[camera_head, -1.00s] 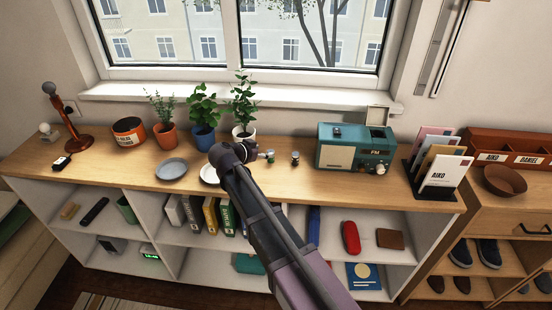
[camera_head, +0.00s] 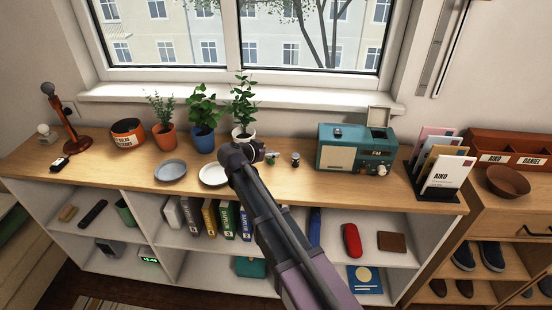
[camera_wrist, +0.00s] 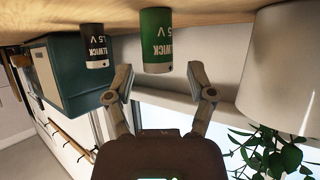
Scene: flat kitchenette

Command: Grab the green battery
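The green battery (camera_wrist: 156,42) stands on the wooden top, inverted in the wrist view, just beyond and between my fingertips. My gripper (camera_wrist: 160,82) is open, with one finger on each side of the line to the battery and nothing held. In the head view the green battery (camera_head: 271,160) is small and partly hidden by my gripper (camera_head: 259,152), which is close to its left side. A dark battery (camera_wrist: 95,46) with similar lettering stands beside the green one; it also shows in the head view (camera_head: 295,159).
A teal radio (camera_head: 352,149) stands right of the batteries. A plant in a white pot (camera_head: 244,132) stands behind my gripper, near the window. A white plate (camera_head: 214,175) and a grey plate (camera_head: 171,169) lie to the left. The wooden top (camera_head: 310,181) is clear in front of the radio.

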